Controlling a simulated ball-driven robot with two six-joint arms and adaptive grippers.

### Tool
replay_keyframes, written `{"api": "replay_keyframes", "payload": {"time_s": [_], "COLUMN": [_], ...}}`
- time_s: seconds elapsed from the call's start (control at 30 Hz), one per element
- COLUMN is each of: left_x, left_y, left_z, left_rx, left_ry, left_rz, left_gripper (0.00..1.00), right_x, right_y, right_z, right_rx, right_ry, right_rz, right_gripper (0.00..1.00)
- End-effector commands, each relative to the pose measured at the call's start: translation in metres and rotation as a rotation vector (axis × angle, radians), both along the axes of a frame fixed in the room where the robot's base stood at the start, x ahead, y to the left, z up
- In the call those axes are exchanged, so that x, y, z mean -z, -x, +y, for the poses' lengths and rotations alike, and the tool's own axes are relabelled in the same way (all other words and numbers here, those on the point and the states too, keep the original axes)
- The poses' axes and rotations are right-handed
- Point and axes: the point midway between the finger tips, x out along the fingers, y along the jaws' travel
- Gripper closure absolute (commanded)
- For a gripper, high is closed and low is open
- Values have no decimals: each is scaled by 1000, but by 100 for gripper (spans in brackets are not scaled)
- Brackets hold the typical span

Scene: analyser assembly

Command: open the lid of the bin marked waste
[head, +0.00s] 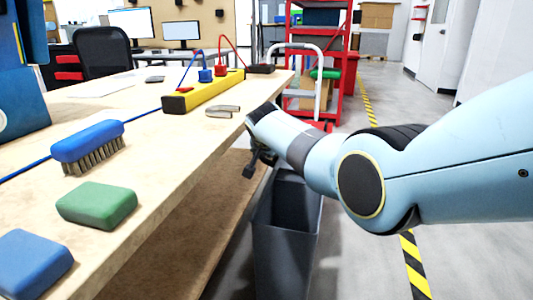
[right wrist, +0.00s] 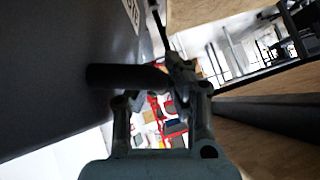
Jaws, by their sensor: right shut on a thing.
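The dark grey bin (head: 286,245) stands on the floor beside the workbench, under my right forearm. Its upper part looks like a dark hollow between walls; I cannot clearly make out the lid in the head view. My right gripper (head: 257,168) points down near the bench edge, just left of the bin's top. In the right wrist view a large dark panel (right wrist: 50,60) fills the left, with part of a white label (right wrist: 131,10) at its top. A dark bar (right wrist: 120,77) reaches from it to my right gripper (right wrist: 180,80), which is shut on it. My left gripper is out of view.
The workbench (head: 190,150) holds a blue brush (head: 87,141), a green block (head: 97,204), a blue block (head: 32,264) and a yellow power strip (head: 204,91). A red shelf (head: 347,60) stands behind. The floor right of the bin is open, with striped tape (head: 415,268).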

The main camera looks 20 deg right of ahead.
Motion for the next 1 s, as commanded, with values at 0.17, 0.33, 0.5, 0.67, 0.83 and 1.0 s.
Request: {"api": "replay_keyframes", "payload": {"time_s": [0.17,0.33,0.5,0.67,0.83,1.0], "left_x": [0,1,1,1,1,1], "left_y": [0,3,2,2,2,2], "left_z": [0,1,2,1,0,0], "left_rx": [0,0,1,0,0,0], "left_ry": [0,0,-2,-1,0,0], "left_rz": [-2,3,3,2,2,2], "left_gripper": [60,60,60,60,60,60], "right_x": [-2,-1,-2,-8,-24,-46], "right_y": [-1,-1,1,7,24,46], "right_z": [1,1,1,4,10,17], "right_rx": [0,0,0,0,-1,0], "right_ry": [-3,-2,-1,-2,-3,-5], "right_rz": [-5,-3,-2,-5,-5,-5], "right_gripper": [77,75,75,75,75,75]}}
